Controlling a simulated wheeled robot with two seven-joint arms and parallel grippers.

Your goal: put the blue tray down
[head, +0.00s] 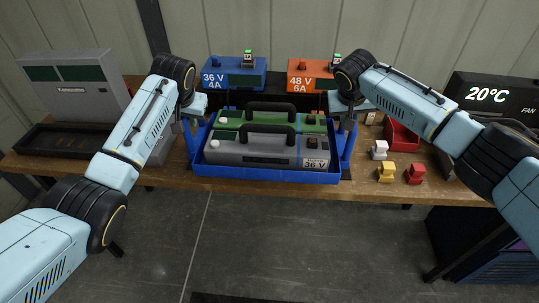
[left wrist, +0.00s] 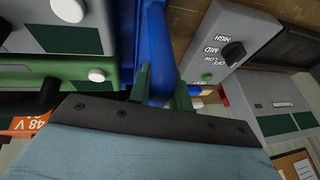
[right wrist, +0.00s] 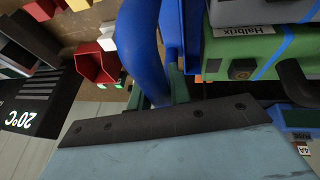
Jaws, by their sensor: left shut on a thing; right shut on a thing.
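The blue tray (head: 262,176) is in the middle of the head view, at the wooden workbench's front edge. It looks level; I cannot tell whether it touches the bench. It carries a grey battery pack (head: 255,152) labelled 36 V and a green battery pack (head: 305,124) behind it, both with black handles. My left gripper (head: 190,120) is shut on the tray's left side handle; its green fingers flank the blue bar (left wrist: 158,60) in the left wrist view. My right gripper (head: 347,122) is shut on the right side handle, a blue bar (right wrist: 135,45) in the right wrist view.
Behind the tray stand a blue 36 V charger (head: 234,78) and an orange 48 V charger (head: 308,76). Right of it are a red bin (head: 402,138) and small white, yellow and red pieces (head: 386,172). A grey machine (head: 72,85) and a black tray (head: 62,140) are at left.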

